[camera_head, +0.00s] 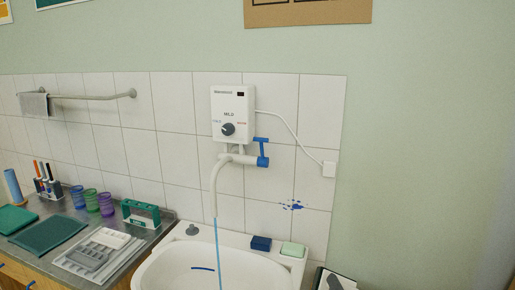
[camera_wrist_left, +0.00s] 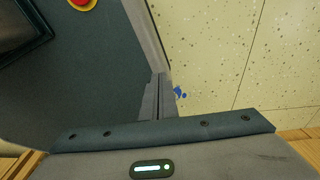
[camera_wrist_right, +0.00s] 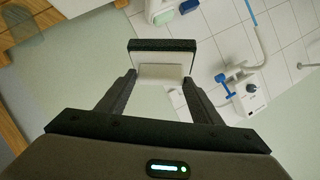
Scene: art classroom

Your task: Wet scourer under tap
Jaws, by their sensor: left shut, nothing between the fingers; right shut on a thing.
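The scourer (camera_wrist_right: 163,46), a white block with a dark layer along its far side, is between the fingers of my right gripper (camera_wrist_right: 160,80) in the right wrist view. The gripper is shut on it, apart from the sink. The tap (camera_head: 216,185) is a white curved spout with a blue lever (camera_head: 263,153) under a wall heater (camera_head: 233,115). A thin blue stream of water (camera_head: 218,240) runs from the spout into the white sink (camera_head: 165,268). My left gripper (camera_wrist_left: 160,82) is shut and empty in the left wrist view, over a speckled floor.
A dark blue sponge (camera_head: 261,243) and a pale green soap-like block (camera_head: 292,249) lie on the sink's rim. The counter left of the sink holds cups, a green rack (camera_head: 141,214) and trays (camera_head: 97,250). A dark and white item (camera_head: 335,281) at the lower right is unclear.

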